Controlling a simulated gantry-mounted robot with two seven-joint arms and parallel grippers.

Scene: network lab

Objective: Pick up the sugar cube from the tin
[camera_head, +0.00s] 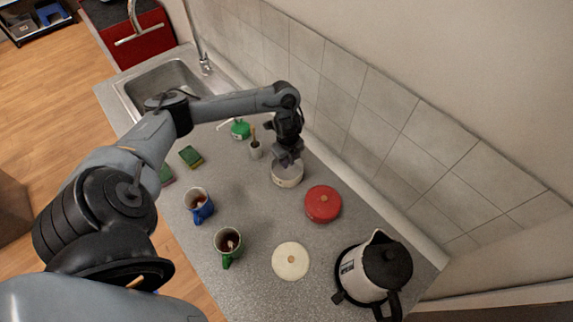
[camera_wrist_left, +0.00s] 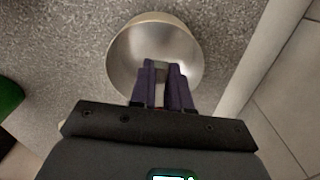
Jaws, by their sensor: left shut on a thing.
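The tin (camera_head: 287,178) is a pale round open container on the grey counter near the tiled wall. In the left wrist view the tin (camera_wrist_left: 123,55) shows a bare metal inside. My left gripper (camera_head: 287,161) reaches down into the tin's mouth from above. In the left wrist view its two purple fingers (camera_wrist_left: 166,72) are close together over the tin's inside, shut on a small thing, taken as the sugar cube. The cube itself is mostly hidden between the fingertips and hard to make out. My right gripper is not in view.
A red lidded tin (camera_head: 323,205) stands right beside the tin. A cream lid (camera_head: 291,262) lies in front. A kettle (camera_head: 368,272) is at the right. A blue mug (camera_head: 200,207) and a green mug (camera_head: 227,243) stand at the left. A sink (camera_head: 165,84) is behind.

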